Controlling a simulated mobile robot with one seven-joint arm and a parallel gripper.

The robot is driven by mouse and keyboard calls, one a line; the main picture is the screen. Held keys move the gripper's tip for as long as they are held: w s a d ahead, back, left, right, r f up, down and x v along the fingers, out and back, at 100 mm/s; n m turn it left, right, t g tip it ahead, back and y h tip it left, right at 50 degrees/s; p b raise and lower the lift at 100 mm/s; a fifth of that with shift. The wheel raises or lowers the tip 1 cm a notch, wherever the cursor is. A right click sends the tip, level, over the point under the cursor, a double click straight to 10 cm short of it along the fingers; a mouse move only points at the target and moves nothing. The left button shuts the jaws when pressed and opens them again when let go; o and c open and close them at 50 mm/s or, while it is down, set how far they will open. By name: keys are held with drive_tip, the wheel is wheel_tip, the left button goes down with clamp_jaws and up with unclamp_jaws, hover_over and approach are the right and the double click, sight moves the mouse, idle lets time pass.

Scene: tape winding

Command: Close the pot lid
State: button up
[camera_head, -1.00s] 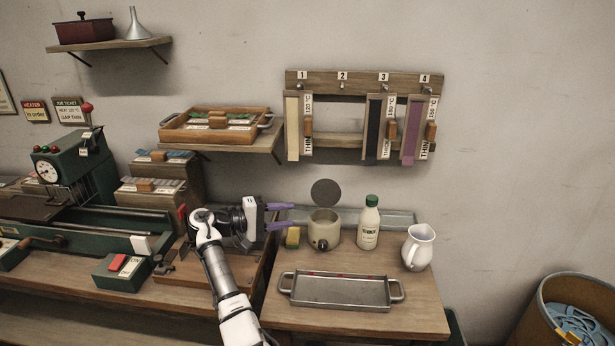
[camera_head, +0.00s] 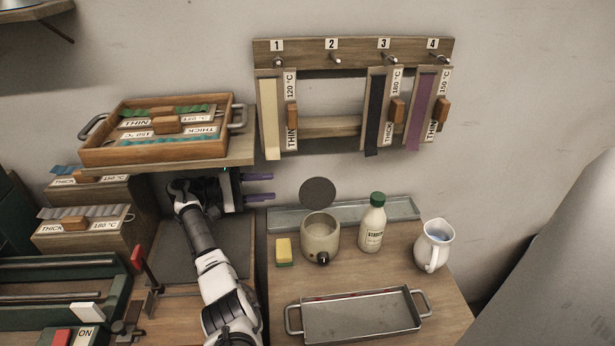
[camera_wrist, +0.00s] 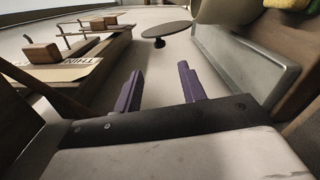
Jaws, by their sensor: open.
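The pot (camera_head: 320,240) is a cream round vessel with a dark knob low on its front, standing on the right-hand table. Its lid (camera_head: 317,191) is a dark grey disc standing up at the pot's back rim, so the pot is open. In the wrist view the lid (camera_wrist: 166,29) shows as a thin dark disc with a dark knob, beyond the fingertips. My gripper (camera_head: 262,187) has purple fingers pointing right, to the left of the lid and apart from it. In the wrist view my gripper (camera_wrist: 160,82) is open, with nothing between the fingers.
A yellow-green sponge (camera_head: 284,251), a white bottle with green cap (camera_head: 371,225) and a white jug (camera_head: 434,246) stand around the pot. A metal tray (camera_head: 360,317) lies in front. A shelf with a wooden tray (camera_head: 155,152) is above my gripper's left. A metal trough (camera_head: 402,209) runs behind.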

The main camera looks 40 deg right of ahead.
sight(316, 183)
drive_tip(key=p+x, duration=0.2)
drive_tip(key=x, duration=0.4)
drive_tip(key=p+x, duration=0.2)
drive_tip(key=x, duration=0.4)
drive_tip(key=shift+s+d+r+p, duration=0.1)
drive_tip(key=shift+s+r+p, duration=0.1)
drive_tip(key=shift+p, duration=0.2)
drive_tip(key=shift+s+d+f, duration=0.15)
drive_tip(key=shift+s+d, duration=0.1)
drive_tip(key=shift+d, duration=0.3)
drive_tip(key=shift+c, duration=0.4)
clamp_jaws()
